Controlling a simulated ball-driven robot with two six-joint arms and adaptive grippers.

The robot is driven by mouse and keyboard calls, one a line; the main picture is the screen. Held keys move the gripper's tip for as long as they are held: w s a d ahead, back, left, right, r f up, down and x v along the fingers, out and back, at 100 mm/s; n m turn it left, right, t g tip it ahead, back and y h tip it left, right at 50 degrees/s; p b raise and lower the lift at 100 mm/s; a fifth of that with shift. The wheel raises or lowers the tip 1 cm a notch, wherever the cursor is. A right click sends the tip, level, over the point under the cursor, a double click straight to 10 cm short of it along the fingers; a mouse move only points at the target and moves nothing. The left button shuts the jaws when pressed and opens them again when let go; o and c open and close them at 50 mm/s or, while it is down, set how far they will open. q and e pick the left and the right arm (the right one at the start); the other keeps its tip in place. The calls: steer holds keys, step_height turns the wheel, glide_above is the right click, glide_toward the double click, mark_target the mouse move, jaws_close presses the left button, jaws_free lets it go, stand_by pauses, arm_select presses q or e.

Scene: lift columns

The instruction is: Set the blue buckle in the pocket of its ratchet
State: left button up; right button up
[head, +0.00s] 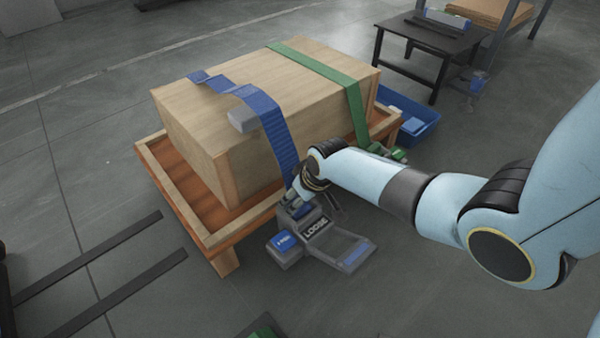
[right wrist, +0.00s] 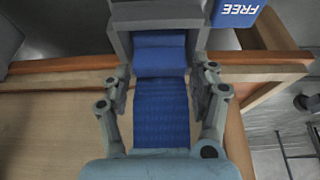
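The blue buckle (right wrist: 160,55) is at the end of the blue strap (head: 275,135), which runs over the wooden crate and down its side. In the right wrist view the buckle appears between the walls of the grey ratchet (right wrist: 120,45); whether it is fully seated is unclear. In the head view the ratchet (head: 340,243) bears a "LOOSE" label, with a blue "FREE" block (right wrist: 238,9) beside it in the wrist view. My right gripper (right wrist: 160,80) has one finger on each side of the buckle's near end; finger contact is unclear. My left gripper is out of view.
The crate (head: 210,105) stands on a wooden pallet (head: 225,240). A green strap (head: 345,85) crosses it farther right. A blue bin (head: 415,125) and a black table (head: 430,42) stand behind.

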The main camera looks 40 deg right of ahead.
steer(key=shift+o, duration=1.3)
steer(key=shift+s, duration=0.1)
steer(key=v, duration=1.2)
